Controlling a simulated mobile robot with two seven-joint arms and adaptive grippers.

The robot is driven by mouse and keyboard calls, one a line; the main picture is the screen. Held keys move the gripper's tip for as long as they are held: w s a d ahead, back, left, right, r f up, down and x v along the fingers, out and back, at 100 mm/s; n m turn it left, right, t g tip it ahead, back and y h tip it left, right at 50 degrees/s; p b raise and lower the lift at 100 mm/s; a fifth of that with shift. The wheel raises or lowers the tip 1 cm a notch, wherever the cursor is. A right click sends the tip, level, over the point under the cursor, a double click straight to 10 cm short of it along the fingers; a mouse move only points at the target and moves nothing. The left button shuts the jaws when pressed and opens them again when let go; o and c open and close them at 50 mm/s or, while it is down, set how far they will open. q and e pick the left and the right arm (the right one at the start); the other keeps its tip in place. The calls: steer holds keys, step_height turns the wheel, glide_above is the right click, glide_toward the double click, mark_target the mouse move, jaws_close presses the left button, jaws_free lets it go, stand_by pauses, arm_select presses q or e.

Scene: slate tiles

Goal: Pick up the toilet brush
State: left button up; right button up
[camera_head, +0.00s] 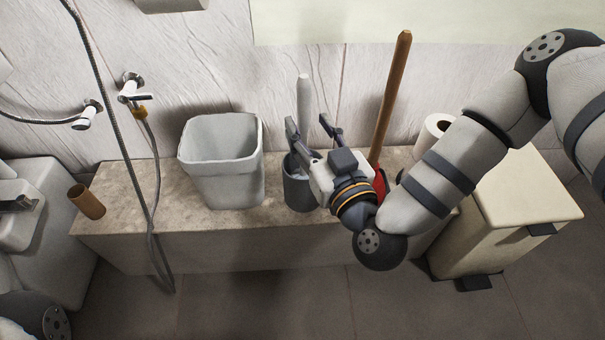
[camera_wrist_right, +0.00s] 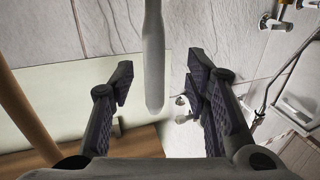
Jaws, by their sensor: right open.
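The toilet brush shows as a pale upright handle (camera_head: 304,98) rising from a dark grey holder (camera_head: 299,190) on the stone ledge. Its lower part is hidden by the holder and my gripper. My right gripper (camera_head: 308,126) is open at the handle, with a finger to either side of it in the picture. In the right wrist view the handle (camera_wrist_right: 154,60) hangs between the two spread fingers (camera_wrist_right: 158,78), with visible gaps on both sides. I cannot see either finger touching it. My left gripper is not in view.
A plunger with a wooden handle (camera_head: 391,95) stands close right of my right gripper. A grey bin (camera_head: 225,185) stands left of the brush holder. A toilet roll (camera_head: 437,127), a cardboard tube (camera_head: 86,201), a pedal bin (camera_head: 520,195) and a shower hose (camera_head: 152,200) are around the ledge.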

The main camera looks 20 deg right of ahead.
mark_target(307, 116)
steer(key=w, duration=0.1)
steer(key=w+b, duration=0.1)
steer(key=w, duration=0.2)
steer(key=shift+w+d+r+b, duration=0.1)
steer(key=shift+w+d+b, duration=0.15)
steer(key=shift+d+b, duration=0.05)
steer(key=shift+w+r, duration=0.15)
steer(key=shift+w, duration=0.2)
jaws_close()
